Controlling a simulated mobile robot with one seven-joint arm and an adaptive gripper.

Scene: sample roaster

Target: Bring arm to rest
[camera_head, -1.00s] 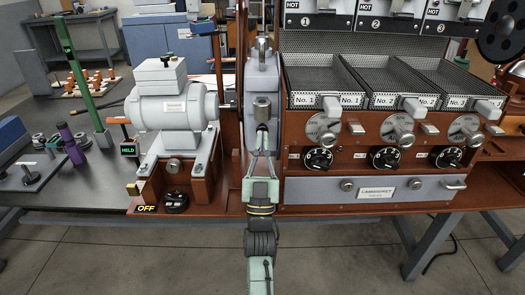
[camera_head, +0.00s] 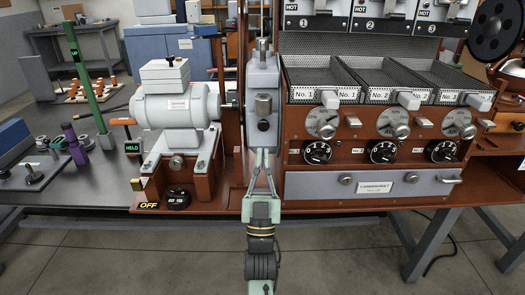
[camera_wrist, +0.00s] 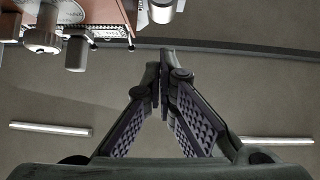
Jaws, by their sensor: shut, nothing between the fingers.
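My gripper (camera_head: 262,152) is in front of the sample roaster (camera_head: 262,82), low at the centre of the head view. Its fingertips point up the picture, just below the grey upright housing. In the wrist view my gripper (camera_wrist: 160,72) has its two fingers drawn together at the tips with nothing between them. Grey floor shows behind the fingers there. I cannot tell from the head view how far the tips are from the roaster.
The roaster's grey drawer (camera_head: 375,187), knobs and trays No. 1 to No. 3 stand right of my gripper. A grey motor (camera_head: 175,106) stands left, with a switch marked OFF (camera_head: 148,206). A green post (camera_head: 88,85) and a purple bottle (camera_head: 73,145) stand farther left. Open floor (camera_head: 340,262) lies in front.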

